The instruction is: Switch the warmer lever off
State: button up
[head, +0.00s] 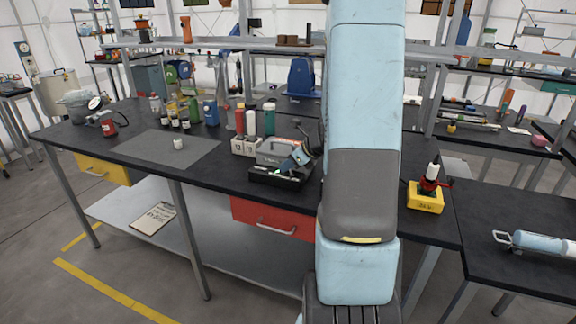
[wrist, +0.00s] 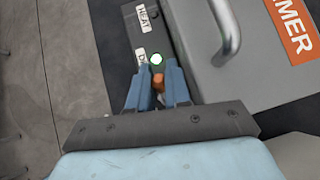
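The warmer (head: 275,152) is a grey box on a black base on the black bench. In the wrist view its grey body (wrist: 235,70) has a metal handle and an orange label ending in "MER". A small orange-brown lever tip (wrist: 158,80) shows just below the lamp. My gripper (wrist: 157,77) has its blue fingers on either side of this tip; whether they press on it is unclear. My gripper (head: 303,153) is at the warmer's right end in the head view.
A yellow block (head: 426,197) with a red-and-white item is to the right. The grey mat (head: 165,152) on the left is mostly clear.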

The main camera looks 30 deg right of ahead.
jog(key=shift+a, duration=0.1)
grip_shut()
jog(key=shift+w+a+f+g+h, duration=0.15)
jog(key=shift+w+g+h, duration=0.1)
jog(key=shift+g+h, duration=0.4)
jog(key=shift+o, duration=2.3)
grip_release()
jog(key=v, duration=1.3)
jog(key=shift+r, duration=0.4)
